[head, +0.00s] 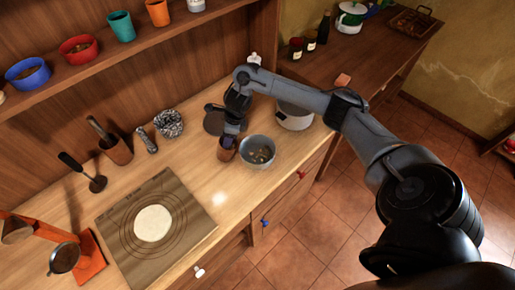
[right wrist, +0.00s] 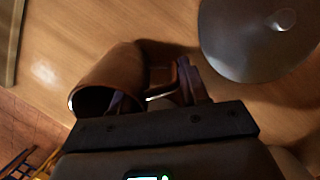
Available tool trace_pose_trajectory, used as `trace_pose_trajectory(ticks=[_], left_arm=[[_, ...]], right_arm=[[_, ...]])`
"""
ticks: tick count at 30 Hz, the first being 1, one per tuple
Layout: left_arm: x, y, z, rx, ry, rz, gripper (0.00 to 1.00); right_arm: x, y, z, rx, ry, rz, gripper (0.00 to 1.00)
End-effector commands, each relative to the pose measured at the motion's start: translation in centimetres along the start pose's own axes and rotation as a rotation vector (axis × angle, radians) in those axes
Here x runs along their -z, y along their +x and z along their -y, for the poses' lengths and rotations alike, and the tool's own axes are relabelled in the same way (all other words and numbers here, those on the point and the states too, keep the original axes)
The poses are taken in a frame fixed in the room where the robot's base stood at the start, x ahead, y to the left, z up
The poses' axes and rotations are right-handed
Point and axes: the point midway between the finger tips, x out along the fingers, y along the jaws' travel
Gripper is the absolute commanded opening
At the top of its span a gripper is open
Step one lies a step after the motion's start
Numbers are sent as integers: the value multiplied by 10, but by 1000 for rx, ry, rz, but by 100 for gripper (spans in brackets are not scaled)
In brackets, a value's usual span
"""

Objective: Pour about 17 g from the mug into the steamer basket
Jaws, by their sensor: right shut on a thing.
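The brown mug (head: 226,149) is at my right gripper (head: 232,132), just left of the steamer basket. In the right wrist view the mug (right wrist: 112,80) has its mouth toward the lower left, and the gripper (right wrist: 165,92) is shut on its handle side. It looks close to upright; I cannot tell whether its base touches the counter, and its contents are hidden. The steamer basket (head: 258,143), a grey metal bowl, stands on the counter right of the mug with small brownish bits visible inside. My left gripper is not in view.
A white pot (head: 294,121) stands behind the basket. A grey lid (right wrist: 250,45) lies behind the mug. A pastry board (head: 187,222) with a dough round is at the left. A crumpled-looking metal piece (head: 169,123) sits further back. The counter's front edge is close.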

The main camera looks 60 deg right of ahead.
Motion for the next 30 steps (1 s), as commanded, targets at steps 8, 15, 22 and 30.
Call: trace_pose_trajectory(ticks=[8,15,22,30], left_arm=[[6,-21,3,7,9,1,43],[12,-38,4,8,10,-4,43],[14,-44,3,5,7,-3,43],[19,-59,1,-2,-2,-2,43]], right_arm=[[-14,-2,-2,12,1,-135,0],[-18,6,-3,20,1,-219,0],[-20,9,-3,24,0,-261,0],[-24,-5,-3,28,0,-278,0]])
